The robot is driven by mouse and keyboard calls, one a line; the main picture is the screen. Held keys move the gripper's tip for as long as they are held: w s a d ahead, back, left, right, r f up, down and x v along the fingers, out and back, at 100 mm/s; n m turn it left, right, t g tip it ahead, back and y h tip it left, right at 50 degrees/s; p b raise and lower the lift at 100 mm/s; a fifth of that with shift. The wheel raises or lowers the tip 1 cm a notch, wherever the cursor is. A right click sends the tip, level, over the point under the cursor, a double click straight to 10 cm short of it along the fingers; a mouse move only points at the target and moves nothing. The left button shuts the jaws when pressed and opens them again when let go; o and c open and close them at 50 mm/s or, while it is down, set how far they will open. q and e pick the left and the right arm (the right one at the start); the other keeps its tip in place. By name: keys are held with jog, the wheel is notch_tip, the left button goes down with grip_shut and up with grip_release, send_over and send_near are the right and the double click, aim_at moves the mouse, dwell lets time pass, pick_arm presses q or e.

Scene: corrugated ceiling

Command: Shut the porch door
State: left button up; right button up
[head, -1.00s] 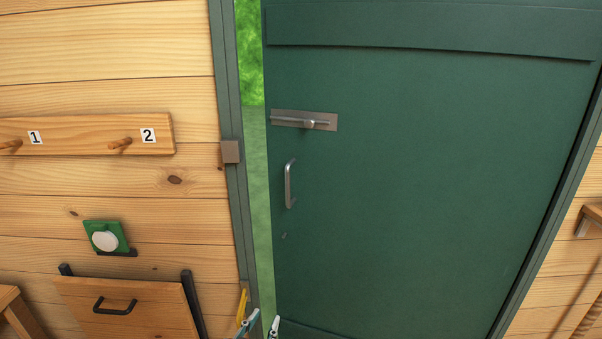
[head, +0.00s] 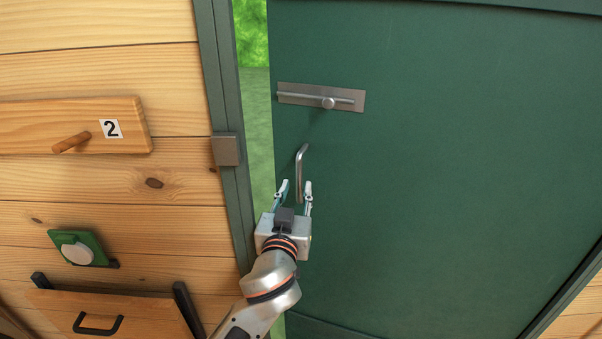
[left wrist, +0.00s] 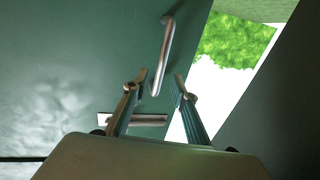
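The green porch door (head: 430,170) stands ajar, with a gap on its left showing green outside. A metal pull handle (head: 301,172) is on its left side, below a slide bolt (head: 325,98). My left gripper (head: 294,190) is open at the lower end of the handle, its fingers pointing up. In the left wrist view the handle (left wrist: 163,55) rises beyond the open fingertips (left wrist: 160,80), and the bolt plate (left wrist: 135,119) shows behind the fingers. I cannot tell whether the fingers touch the handle. My right gripper is not in view.
A green door frame (head: 226,130) with a metal catch (head: 226,150) stands left of the gap. The wooden wall holds a peg rail (head: 75,125), a green-backed round button (head: 78,248) and a wooden flap with a black handle (head: 98,324).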

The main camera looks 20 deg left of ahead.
aim_at(299, 178)
pick_arm(q)
jog(key=shift+w+a, duration=0.15)
jog(key=shift+w, duration=0.9)
jog(key=shift+w+a, duration=0.2)
jog(key=shift+w, duration=0.8)
jog(key=shift+w+a, duration=0.15)
jog(key=shift+w, duration=0.9)
grip_shut()
